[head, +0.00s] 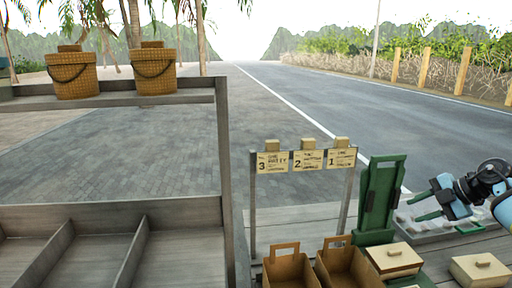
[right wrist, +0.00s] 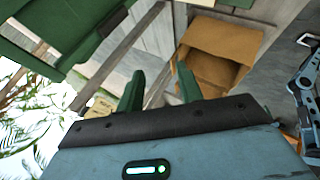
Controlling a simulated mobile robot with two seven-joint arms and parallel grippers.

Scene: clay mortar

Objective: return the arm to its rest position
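My right arm comes in from the right edge of the head view. Its gripper (head: 424,206) has two green fingers that stand apart with nothing between them. It hangs above a pale tray at the right of the counter, beside a green upright stand (head: 379,195). In the right wrist view the gripper (right wrist: 158,85) also shows its two fingers spread and empty.
Two open brown boxes (head: 289,270) and lidded boxes (head: 396,259) stand on the counter. A card rack (head: 304,160) stands behind them. A grey shelf (head: 227,170) with two wicker baskets (head: 72,75) fills the left. A compartmented tray (head: 455,228) lies below the right gripper.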

